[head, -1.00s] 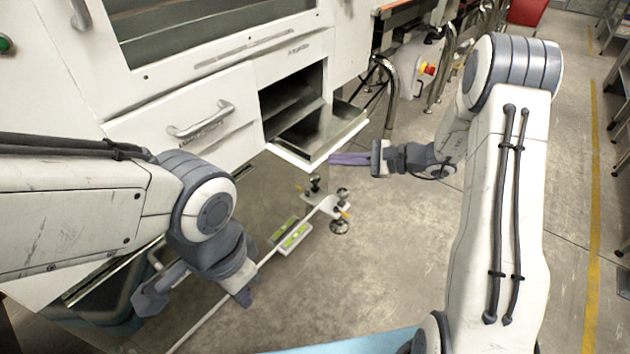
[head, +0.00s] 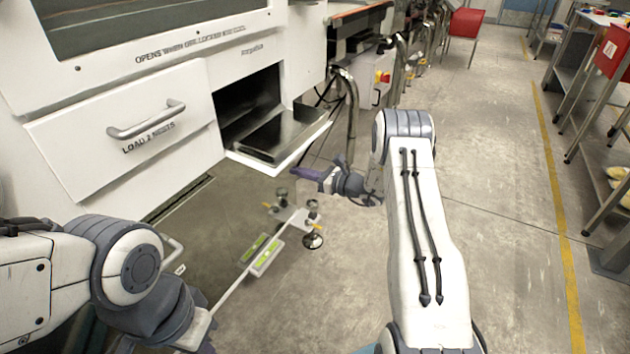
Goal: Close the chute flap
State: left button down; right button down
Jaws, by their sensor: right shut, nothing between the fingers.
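The chute flap (head: 290,148) is a pale panel with a metal inner face, hinged at the lower edge of a dark opening (head: 250,100) in the white machine. It hangs open, folded outward and roughly level. My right gripper (head: 296,173) is shut and empty, with purplish fingertips just below the flap's outer edge. I cannot tell whether they touch it. My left gripper (head: 205,345) is at the bottom left, low in the picture and partly cut off by the frame. Its fingers are not clear.
A white drawer front with a handle (head: 146,120) is left of the opening. A wheeled stand (head: 292,218) with a pole and green-marked levels is on the floor below the flap. A metal pipe leg (head: 350,115) rises right of the flap.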

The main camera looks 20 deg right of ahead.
jog(key=r, duration=0.2)
jog(key=s+r, duration=0.1)
jog(key=r, duration=0.1)
jog(key=shift+d, duration=0.4)
